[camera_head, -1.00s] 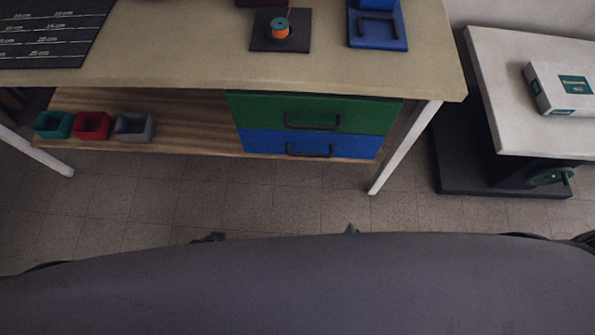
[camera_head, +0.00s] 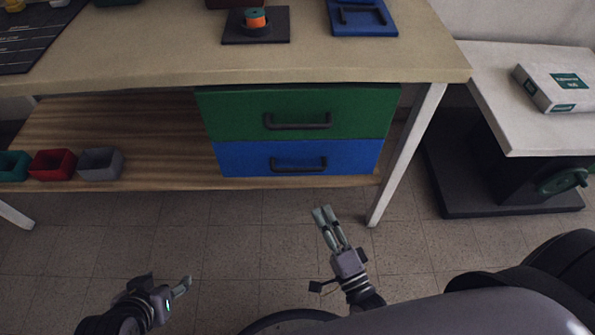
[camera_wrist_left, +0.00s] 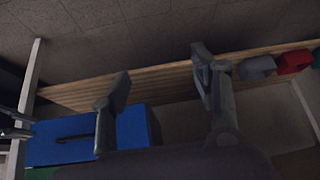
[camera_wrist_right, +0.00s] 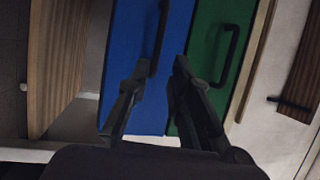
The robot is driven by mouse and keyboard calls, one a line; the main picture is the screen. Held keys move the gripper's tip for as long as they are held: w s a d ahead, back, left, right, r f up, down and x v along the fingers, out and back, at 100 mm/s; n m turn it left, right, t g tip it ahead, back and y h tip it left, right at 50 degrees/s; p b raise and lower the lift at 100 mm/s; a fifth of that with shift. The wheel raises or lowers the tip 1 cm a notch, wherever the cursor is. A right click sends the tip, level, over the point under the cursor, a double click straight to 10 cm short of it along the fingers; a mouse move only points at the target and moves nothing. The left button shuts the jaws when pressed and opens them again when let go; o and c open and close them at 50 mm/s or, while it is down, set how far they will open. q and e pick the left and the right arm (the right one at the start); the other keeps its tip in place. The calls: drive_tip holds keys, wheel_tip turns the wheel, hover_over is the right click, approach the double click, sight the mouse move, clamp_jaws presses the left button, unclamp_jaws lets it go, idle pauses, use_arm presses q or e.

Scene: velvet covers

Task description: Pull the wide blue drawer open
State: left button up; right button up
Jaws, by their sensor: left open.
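The wide blue drawer (camera_head: 235,160) sits under the green drawer (camera_head: 235,113) below the table and looks shut. Its dark bar handle (camera_head: 298,168) is clear of both grippers. My right gripper (camera_head: 323,215) is below and in front of the blue drawer, empty, its fingers a little apart. In the right wrist view the blue drawer (camera_wrist_right: 120,60) and its handle (camera_wrist_right: 161,35) show beyond the fingertips. My left gripper (camera_head: 165,282) is lower left, open and empty, over the floor. In the left wrist view the blue drawer (camera_wrist_left: 60,150) appears upside down.
A wooden shelf (camera_head: 150,135) left of the drawers bears teal, red and grey bins (camera_head: 100,164). A white table leg (camera_head: 405,155) stands right of the drawers. A side table (camera_head: 500,95) with a box (camera_head: 555,88) is at the right. The floor before the drawers is clear.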

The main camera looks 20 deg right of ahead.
sight(299, 168)
drive_tip(key=b+x, duration=0.1)
drive_tip(key=x, duration=1.3)
use_arm(q)
drive_tip(key=w+d+r+t+h, duration=0.1)
drive_tip(key=w+d+r+t, duration=0.1)
drive_tip(key=w, duration=0.4)
drive_tip(key=shift+r+t, duration=0.9)
drive_tip(key=shift+r, duration=0.05)
drive_tip(key=shift+d, duration=0.1)
use_arm(e)
drive_tip(key=shift+c, duration=0.6)
clamp_jaws()
drive_tip(key=shift+f, duration=0.1)
